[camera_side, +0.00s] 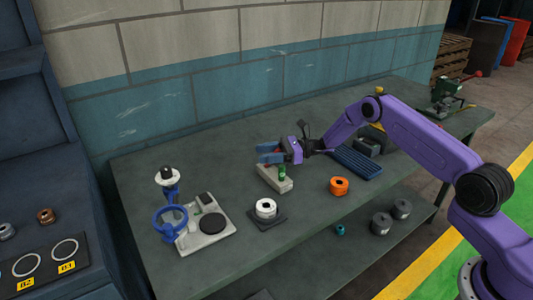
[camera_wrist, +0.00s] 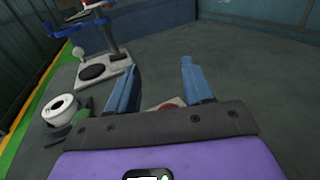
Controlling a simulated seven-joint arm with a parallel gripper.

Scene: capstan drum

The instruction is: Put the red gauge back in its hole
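My gripper (camera_side: 265,153) is above the back of a pale block (camera_side: 271,180) on the bench. In the wrist view its two blue fingers (camera_wrist: 160,68) stand wide apart with nothing between their tips. A green gauge (camera_side: 282,172) stands upright at the block's front end; it also shows left of the fingers in the wrist view (camera_wrist: 84,110). A small red patch (camera_wrist: 177,102) shows low between the fingers, by the pale block, mostly hidden by my gripper. I cannot tell whether it is the red gauge or a marked hole. No red gauge is distinguishable in the side view.
A white spool (camera_side: 265,208) sits on a dark pad in front of the block. A stand with a blue ring (camera_side: 170,220) and grey base is at left. An orange spool (camera_side: 339,186) and a blue ribbed tray (camera_side: 355,161) are at right. The bench behind my gripper is clear.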

